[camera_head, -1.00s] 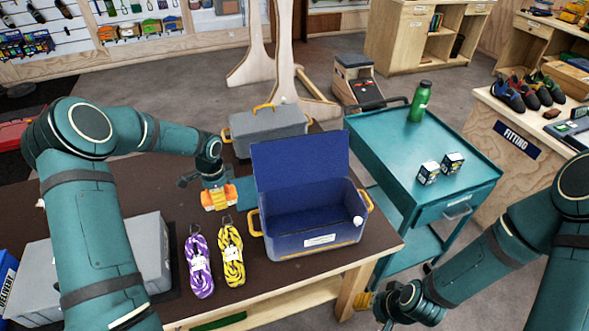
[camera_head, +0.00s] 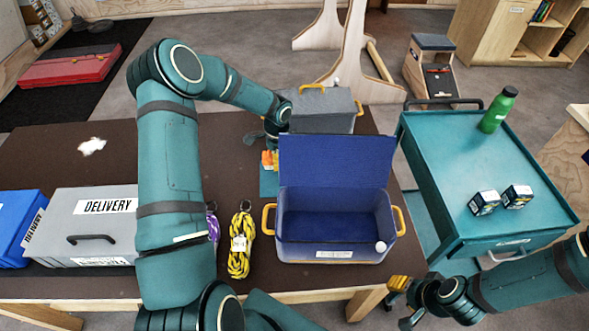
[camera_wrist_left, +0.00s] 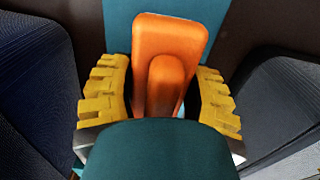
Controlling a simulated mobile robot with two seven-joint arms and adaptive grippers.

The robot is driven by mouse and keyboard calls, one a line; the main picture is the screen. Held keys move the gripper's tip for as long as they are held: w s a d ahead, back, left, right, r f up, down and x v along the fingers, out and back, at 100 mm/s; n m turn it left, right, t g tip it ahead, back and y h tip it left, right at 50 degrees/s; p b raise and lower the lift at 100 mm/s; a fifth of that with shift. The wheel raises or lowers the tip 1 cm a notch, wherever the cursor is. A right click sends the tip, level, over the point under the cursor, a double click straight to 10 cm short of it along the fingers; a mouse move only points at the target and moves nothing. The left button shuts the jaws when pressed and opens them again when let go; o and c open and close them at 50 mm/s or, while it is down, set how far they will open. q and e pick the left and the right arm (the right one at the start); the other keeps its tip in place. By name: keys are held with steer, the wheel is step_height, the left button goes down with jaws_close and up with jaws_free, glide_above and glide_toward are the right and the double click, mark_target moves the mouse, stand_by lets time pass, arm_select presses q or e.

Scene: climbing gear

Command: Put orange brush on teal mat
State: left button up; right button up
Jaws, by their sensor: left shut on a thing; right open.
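The orange brush (camera_wrist_left: 170,40) is between the yellow fingers of my left gripper (camera_wrist_left: 160,95) in the left wrist view. The gripper is shut on it. In the head view, the brush (camera_head: 266,158) shows as a small orange patch by my left gripper (camera_head: 270,155), left of the blue box. The teal mat (camera_head: 268,187) lies on the brown table beneath, partly hidden by the arm and box. The mat (camera_wrist_left: 118,30) also shows behind the brush in the wrist view. I cannot tell whether they touch. My right gripper (camera_head: 400,302) is open and empty at the table's front right.
An open blue box (camera_head: 335,254) stands just right of the mat, and a grey box (camera_head: 322,108) behind it. Yellow rope (camera_head: 240,250) and purple rope (camera_head: 213,230) lie in front. A grey delivery box (camera_head: 95,205) is at left. A teal cart (camera_head: 455,160) stands right.

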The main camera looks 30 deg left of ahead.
arm_select(q)
steer(key=shift+f, duration=3.2)
steer(key=shift+f, duration=0.1)
steer(key=o, duration=1.2)
step_height(320, 180, up, 12)
steer(key=shift+r, duration=0.15)
steer(key=shift+s, duration=0.1)
